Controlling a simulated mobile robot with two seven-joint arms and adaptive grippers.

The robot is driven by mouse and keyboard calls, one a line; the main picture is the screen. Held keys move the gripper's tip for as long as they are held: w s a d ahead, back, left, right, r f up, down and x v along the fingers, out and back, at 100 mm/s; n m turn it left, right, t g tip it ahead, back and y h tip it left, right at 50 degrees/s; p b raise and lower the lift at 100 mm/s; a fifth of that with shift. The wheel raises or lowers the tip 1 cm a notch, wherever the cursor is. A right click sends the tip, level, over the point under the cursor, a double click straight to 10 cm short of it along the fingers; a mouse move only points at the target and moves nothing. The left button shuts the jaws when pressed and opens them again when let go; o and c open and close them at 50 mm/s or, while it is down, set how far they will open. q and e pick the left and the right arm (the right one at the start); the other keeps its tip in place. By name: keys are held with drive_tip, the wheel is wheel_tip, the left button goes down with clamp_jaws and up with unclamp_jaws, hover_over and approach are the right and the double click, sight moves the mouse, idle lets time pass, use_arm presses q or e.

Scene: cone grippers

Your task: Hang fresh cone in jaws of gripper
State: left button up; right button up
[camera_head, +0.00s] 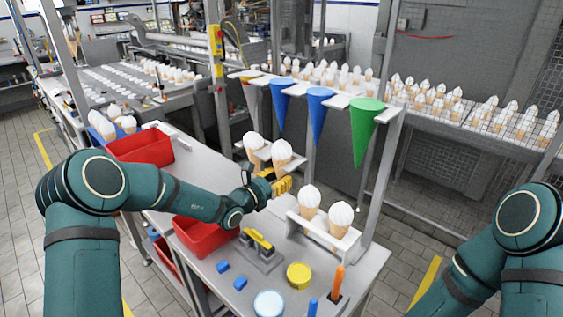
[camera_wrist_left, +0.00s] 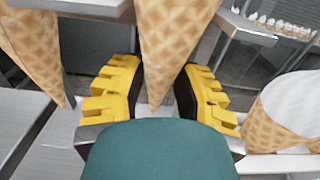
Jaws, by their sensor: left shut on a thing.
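Ice cream cones with white tops stand in two small white racks on the grey table. The rear rack (camera_head: 294,161) holds one cone (camera_head: 253,146) at left and another (camera_head: 281,155) beside it. My left gripper (camera_head: 282,186) has yellow ridged fingers and is at the lower part of the right-hand cone. In the left wrist view my gripper (camera_wrist_left: 158,100) is shut on this cone (camera_wrist_left: 170,45), its tip pointing down between the fingers. I cannot tell whether the rack still supports it. The front rack (camera_head: 318,233) holds two cones (camera_head: 325,213). My right gripper is out of view.
Blue funnels (camera_head: 318,112) and a green funnel (camera_head: 363,130) hang from a white rail above the table. Red bins (camera_head: 200,236), a yellow-handled fixture (camera_head: 258,250), a yellow round (camera_head: 299,275) and an orange-handled tool (camera_head: 337,284) occupy the front. A post stands at right.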

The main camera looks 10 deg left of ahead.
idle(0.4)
use_arm(q)
drive_tip(key=v, duration=0.8)
drive_tip(key=shift+s+a+p, duration=0.15)
drive_tip(key=shift+s+p, duration=0.05)
drive_tip(key=shift+p, duration=0.25)
idle(0.8)
